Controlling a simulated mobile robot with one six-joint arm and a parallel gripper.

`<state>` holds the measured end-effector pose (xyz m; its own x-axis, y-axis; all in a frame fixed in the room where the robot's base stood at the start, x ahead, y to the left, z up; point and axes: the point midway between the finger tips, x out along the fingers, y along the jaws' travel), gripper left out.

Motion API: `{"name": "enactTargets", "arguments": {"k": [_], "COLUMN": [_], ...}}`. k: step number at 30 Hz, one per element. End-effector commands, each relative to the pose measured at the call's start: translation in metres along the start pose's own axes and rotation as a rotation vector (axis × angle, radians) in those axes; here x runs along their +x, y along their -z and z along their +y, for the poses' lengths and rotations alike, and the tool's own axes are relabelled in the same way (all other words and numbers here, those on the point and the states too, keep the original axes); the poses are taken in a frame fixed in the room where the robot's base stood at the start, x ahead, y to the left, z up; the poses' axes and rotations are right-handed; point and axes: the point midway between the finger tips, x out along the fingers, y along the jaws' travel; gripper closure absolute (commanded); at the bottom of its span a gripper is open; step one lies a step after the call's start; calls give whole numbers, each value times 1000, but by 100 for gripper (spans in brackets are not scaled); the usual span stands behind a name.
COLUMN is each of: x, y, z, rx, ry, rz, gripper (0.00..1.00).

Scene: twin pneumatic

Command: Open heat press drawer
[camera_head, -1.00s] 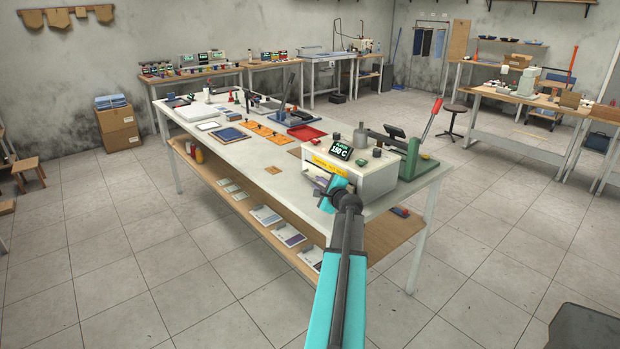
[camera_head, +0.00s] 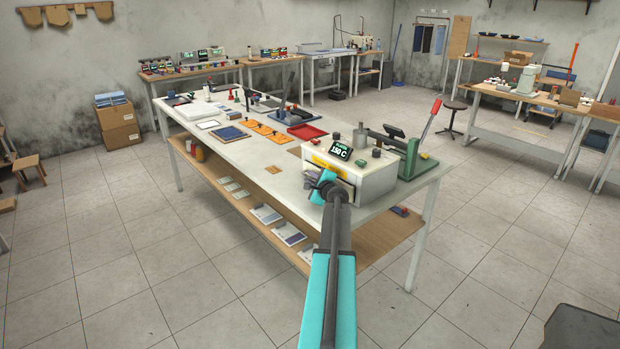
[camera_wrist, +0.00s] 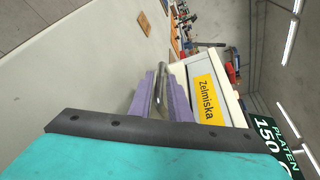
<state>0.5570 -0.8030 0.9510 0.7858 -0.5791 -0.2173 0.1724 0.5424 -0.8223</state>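The heat press (camera_head: 367,183) is a white box on the front right of the long table, with a "PLATEN 150 C" display (camera_head: 341,149) on top. Its front carries a yellow "Zelmiska" label, clear in the wrist view (camera_wrist: 206,98). My gripper (camera_head: 318,181) is at the press's front face. In the wrist view its purple fingers (camera_wrist: 161,98) lie either side of a grey metal handle bar (camera_wrist: 160,86). I cannot tell whether they grip it or only surround it. The drawer itself is mostly hidden behind my gripper; no open gap shows.
A green press with a red-tipped lever (camera_head: 413,155) stands right behind the heat press. A red tray (camera_head: 307,131) and orange boards (camera_head: 266,133) lie further back on the table. The lower shelf (camera_head: 385,236) holds several sheets. The floor in front is clear.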

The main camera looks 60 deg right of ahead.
Motion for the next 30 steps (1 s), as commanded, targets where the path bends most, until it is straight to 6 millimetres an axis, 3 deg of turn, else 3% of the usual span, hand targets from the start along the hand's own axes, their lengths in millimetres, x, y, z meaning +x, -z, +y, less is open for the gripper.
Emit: {"name": "enactTargets", "arguments": {"k": [13, 16, 30], "x": [5, 5, 3], "y": [0, 0, -4], "z": [0, 0, 4], "rx": [0, -1, 1], "ry": [0, 0, 0], "rz": [0, 0, 0], "gripper": [83, 100, 100]}}
